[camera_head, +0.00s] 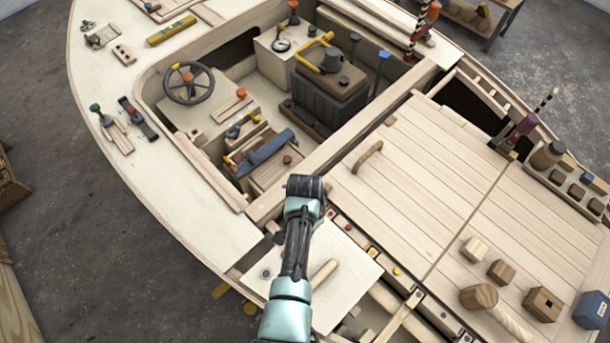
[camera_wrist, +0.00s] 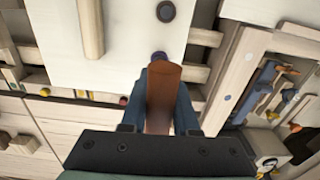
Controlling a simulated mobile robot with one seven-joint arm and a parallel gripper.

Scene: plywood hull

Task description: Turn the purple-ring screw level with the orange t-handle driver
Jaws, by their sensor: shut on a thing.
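My gripper (camera_wrist: 160,112) is shut on an orange-brown block-like handle, the orange t-handle driver (camera_wrist: 164,82), seen between its two blue-grey fingers in the wrist view. A small purple round part, apparently the purple-ring screw (camera_wrist: 158,57), shows just beyond the driver's far end. It lies at the edge of a pale panel (camera_wrist: 125,50). The driver's tip is hidden, so I cannot tell whether it sits in the screw or how the slot is turned. In the head view my arm hides the driver and the screw; the pale panel (camera_head: 350,262) shows beside it.
The panel carries a dark round screw (camera_wrist: 166,11) and a wooden bar (camera_wrist: 90,28). Small coloured buttons (camera_head: 372,252) line the strip to its right. The open cockpit with a steering wheel (camera_head: 189,83) lies beyond. A mallet (camera_head: 480,297) and blocks lie on the plank deck.

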